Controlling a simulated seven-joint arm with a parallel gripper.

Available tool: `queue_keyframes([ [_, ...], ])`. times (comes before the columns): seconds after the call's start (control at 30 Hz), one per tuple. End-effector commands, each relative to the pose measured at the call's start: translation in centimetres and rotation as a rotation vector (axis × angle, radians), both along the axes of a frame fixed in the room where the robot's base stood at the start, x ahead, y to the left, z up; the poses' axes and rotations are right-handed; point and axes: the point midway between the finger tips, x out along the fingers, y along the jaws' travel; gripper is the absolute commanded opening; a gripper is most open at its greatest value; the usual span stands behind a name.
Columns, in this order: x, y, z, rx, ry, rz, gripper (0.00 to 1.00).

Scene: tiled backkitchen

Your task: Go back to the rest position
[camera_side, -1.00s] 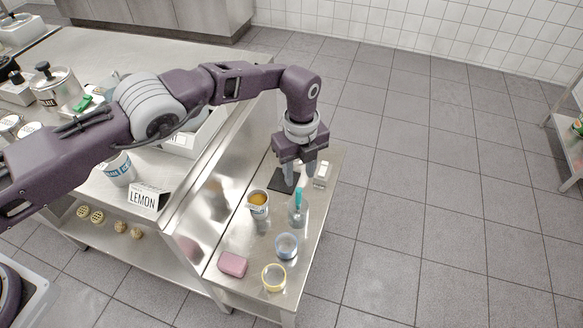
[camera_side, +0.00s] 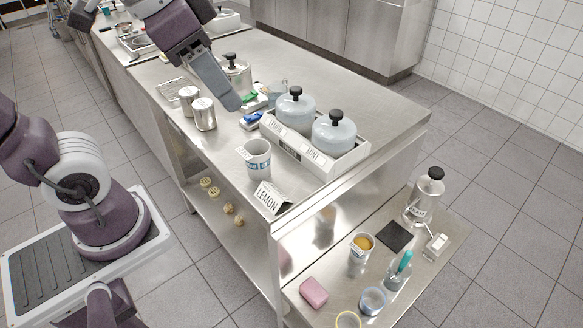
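My gripper (camera_side: 218,88) is at the top of the picture, high and close to the camera, in front of the counter's back left part. Its purple hand and one long grey finger show. The other finger is not clear, so I cannot tell whether it is open or shut, and I see nothing held. My arm's base (camera_side: 104,215) stands at the left.
The side table holds a dark mat (camera_side: 394,236), a yellow-filled cup (camera_side: 361,247), a pink block (camera_side: 313,292) and glasses. Floor at right is clear.

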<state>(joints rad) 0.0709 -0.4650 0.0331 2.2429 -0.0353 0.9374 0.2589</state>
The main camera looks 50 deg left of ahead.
Motion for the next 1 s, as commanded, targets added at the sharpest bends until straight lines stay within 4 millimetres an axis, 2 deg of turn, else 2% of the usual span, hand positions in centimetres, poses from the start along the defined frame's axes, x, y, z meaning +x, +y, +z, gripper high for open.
queue_keyframes([
  [0.03,-2.4,0.6,-0.9,-0.02,-0.023,0.083,0.4],
  [0.1,-4.7,1.1,-2.2,-0.041,-0.043,0.176,0.4],
  [0.2,-6.3,1.4,-3.4,-0.062,-0.057,0.252,0.4],
  [1.0,-6.6,1.4,-3.7,-0.066,-0.058,0.268,0.4],
])
